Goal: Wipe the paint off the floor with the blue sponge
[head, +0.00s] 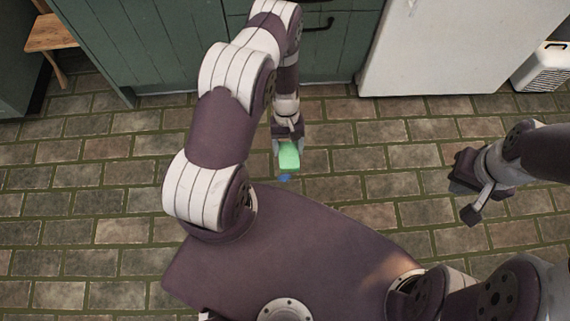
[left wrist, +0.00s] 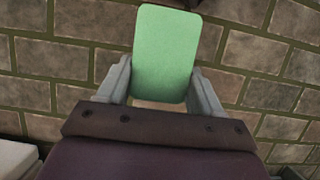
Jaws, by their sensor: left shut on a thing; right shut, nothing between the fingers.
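My left gripper (head: 287,146) points down at the floor in the middle of the head view. It is shut on a light green sponge (head: 289,158). No blue sponge shows. In the left wrist view the green sponge (left wrist: 165,50) sits between the two grey fingers and sticks out past their tips. A small blue patch of paint (head: 285,178) lies on the brick floor just below the sponge in the head view. Whether the sponge touches the floor I cannot tell. My right gripper (head: 462,186) is shut and empty, over the floor at the right.
Green cabinets (head: 150,50) and a white appliance (head: 450,50) stand along the back. A wooden stool (head: 52,38) is at the back left and a white ribbed bin (head: 543,70) at the back right. The brick floor (head: 380,165) between my arms is clear.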

